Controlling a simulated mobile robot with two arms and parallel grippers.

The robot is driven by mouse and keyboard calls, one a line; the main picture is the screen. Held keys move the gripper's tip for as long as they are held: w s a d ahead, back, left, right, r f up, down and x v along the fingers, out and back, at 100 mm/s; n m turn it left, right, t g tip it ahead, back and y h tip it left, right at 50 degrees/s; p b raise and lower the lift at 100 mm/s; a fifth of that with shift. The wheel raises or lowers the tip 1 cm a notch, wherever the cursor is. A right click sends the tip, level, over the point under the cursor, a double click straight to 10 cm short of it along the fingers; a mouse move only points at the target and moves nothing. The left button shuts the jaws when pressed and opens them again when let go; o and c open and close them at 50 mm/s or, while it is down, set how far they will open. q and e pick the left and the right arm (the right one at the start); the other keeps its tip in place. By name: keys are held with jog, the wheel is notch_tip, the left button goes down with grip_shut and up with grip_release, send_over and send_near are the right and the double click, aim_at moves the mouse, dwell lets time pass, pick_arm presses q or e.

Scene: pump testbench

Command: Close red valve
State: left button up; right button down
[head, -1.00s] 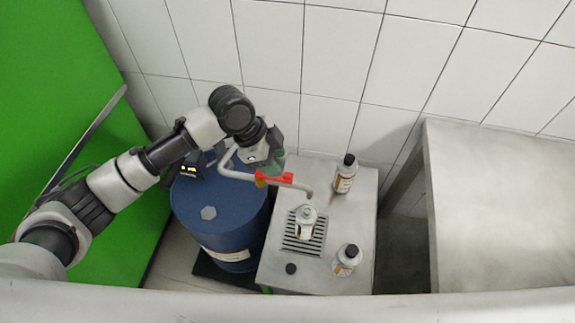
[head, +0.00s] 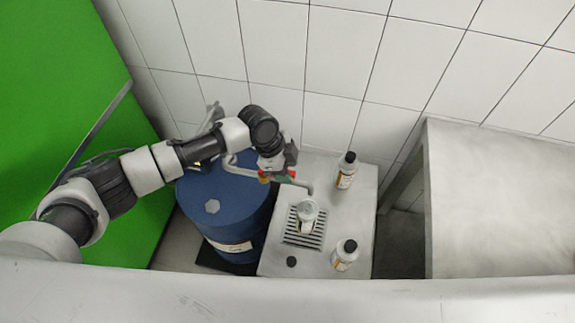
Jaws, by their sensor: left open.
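My left gripper is open, pointing down right at the valve. Whether its fingers touch the handle cannot be told. A small bottle (head: 306,214) stands open on the drain grate (head: 303,239) near the pipe's outlet. My right gripper is not in view.
The blue drum (head: 226,207) stands left of the metal bench. Two capped bottles, one at the back (head: 346,172) and one at the front (head: 345,256), and a black cap (head: 291,262) are on the bench. A tiled wall (head: 330,60) is behind; an empty grey table (head: 500,200) is at the right.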

pick_arm(q)
jog(key=shift+d+f, duration=0.1)
jog(key=shift+f, duration=0.1)
jog(key=shift+c, duration=0.2)
grip_shut()
